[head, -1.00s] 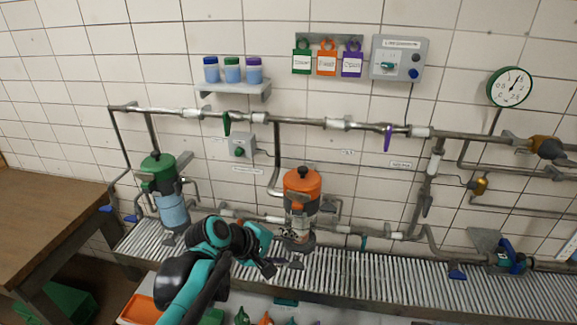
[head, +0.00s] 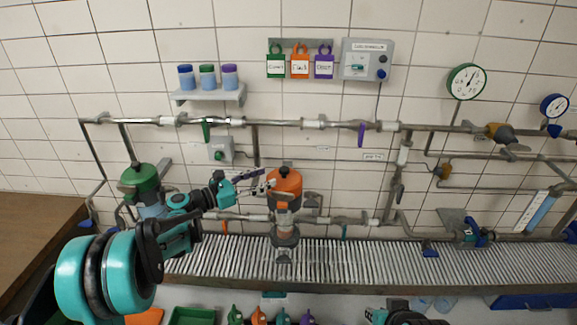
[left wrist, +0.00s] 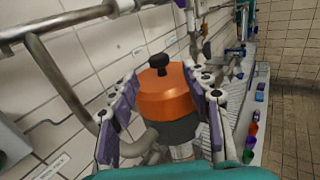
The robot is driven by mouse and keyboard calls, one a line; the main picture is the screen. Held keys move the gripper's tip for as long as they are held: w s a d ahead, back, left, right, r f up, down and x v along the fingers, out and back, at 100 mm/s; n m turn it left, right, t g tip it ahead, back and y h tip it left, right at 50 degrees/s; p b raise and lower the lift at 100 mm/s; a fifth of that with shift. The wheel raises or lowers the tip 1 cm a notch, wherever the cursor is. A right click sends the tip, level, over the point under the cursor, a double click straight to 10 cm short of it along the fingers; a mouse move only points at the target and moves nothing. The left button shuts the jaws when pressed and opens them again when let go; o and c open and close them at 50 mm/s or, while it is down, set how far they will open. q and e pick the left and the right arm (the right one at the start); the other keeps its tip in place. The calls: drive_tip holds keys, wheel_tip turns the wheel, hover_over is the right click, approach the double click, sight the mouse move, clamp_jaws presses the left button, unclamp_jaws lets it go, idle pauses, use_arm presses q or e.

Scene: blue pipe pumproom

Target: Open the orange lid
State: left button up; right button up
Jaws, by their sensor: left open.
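The orange lid (head: 288,183) with its black knob sits on the clear and grey filter canister (head: 285,222) on the pipe line. In the left wrist view the lid (left wrist: 168,97) is in front of me, with the black knob (left wrist: 158,62) on top. My left gripper (head: 268,180) is open at the left side of the lid in the head view. In the wrist view its purple-padded fingers (left wrist: 165,112) stand on either side of the lid; I cannot tell if they touch it. A teal and black part of my right arm shows at the bottom edge; its fingers are hidden.
A green-lidded canister (head: 140,180) stands to the left, partly behind my left arm. Pipes with a green handle (head: 206,132) and a purple handle (head: 361,134) run above. A slatted grate (head: 350,262) lies below. A wooden table (head: 35,225) is at the far left.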

sight(284, 168)
use_arm(q)
drive_tip(key=x, duration=0.8)
drive_tip(key=shift+w+a+r, duration=0.1)
drive_tip(key=shift+r, duration=0.05)
clamp_jaws()
